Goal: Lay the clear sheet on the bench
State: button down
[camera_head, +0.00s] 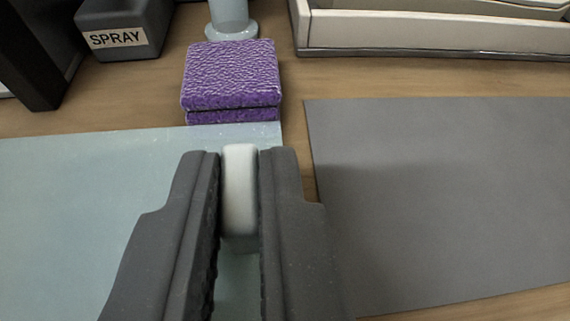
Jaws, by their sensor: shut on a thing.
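The clear sheet (90,190) is a pale blue, see-through panel spread flat across the left, running out of view at the left and bottom. Its far edge reaches the front of the purple sponge stack, and its right edge is near the middle. My gripper (240,157) is over the sheet's right part, shut on a small white block (239,195) that looks like a tab on the sheet. My fingers hide where the block meets the sheet. I cannot tell whether the sheet touches the wooden bench (400,80).
A purple textured sponge stack (230,75) stands just beyond my fingertips. A grey mat (440,190) lies to the right, across a thin strip of bare wood. Behind are a dark holder labelled SPRAY (120,30), a pale blue cylinder (230,18) and a whitish tray (400,32).

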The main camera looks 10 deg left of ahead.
aim_at(256, 317)
jog(key=shift+w, duration=0.35)
notch_tip(256, 317, down, 4)
jog(key=shift+r+b, duration=0.2)
jog(key=shift+b, duration=0.6)
jog(key=shift+r, duration=0.1)
jog(key=c, duration=1.5)
grip_release()
jog(key=p+v, duration=0.2)
jog(key=v, duration=1)
jog(key=shift+p, duration=0.4)
jog(key=shift+s, duration=0.1)
